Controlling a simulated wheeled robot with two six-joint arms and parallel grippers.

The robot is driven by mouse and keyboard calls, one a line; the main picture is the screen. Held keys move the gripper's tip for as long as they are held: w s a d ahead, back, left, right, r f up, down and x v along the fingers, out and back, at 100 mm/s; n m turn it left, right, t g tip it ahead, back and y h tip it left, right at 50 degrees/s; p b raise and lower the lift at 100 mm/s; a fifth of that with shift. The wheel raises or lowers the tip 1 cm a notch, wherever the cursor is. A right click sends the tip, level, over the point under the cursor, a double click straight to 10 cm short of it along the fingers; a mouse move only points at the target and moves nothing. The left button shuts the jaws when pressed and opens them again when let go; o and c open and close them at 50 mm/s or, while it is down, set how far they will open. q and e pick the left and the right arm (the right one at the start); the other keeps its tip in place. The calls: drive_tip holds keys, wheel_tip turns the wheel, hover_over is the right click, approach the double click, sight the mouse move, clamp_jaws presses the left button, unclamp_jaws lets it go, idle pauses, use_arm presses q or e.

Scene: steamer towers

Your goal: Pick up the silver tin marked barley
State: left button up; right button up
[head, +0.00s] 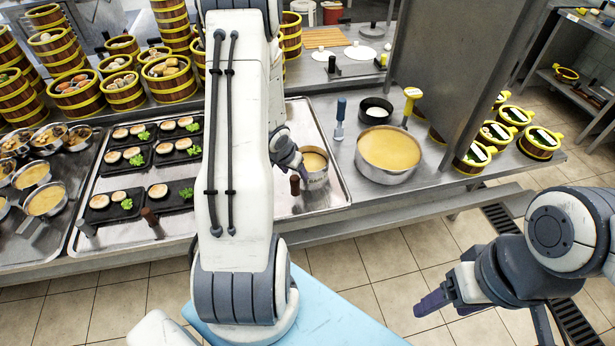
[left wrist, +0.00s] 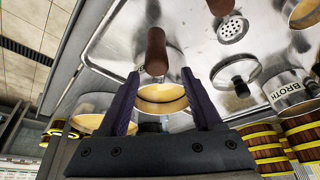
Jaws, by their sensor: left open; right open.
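The silver tin (head: 317,182) with yellowish contents stands on the right end of the metal tray in the head view; only the start of its label, "BA", shows. My left gripper (head: 302,172) is open at the tin's left side, and my arm hides what lies left of it. In the left wrist view a tin with yellowish contents (left wrist: 162,106) shows between the two open fingers (left wrist: 160,85); I cannot tell whether they touch it. My right gripper (head: 440,302) is open and empty, over the floor at the lower right.
A brown handle (head: 295,185) stands close beside the tin; a brown handle also shows in the left wrist view (left wrist: 156,52). A tin marked broth (left wrist: 288,92) is at the right there. A large pot (head: 388,152) stands right of the tray. The floor in front is clear.

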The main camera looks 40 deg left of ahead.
use_arm(q)
drive_tip(key=b+x, duration=0.1)
drive_tip(key=x, duration=0.4)
drive_tip(key=shift+s+d, duration=0.15)
clamp_jaws()
idle(1.2)
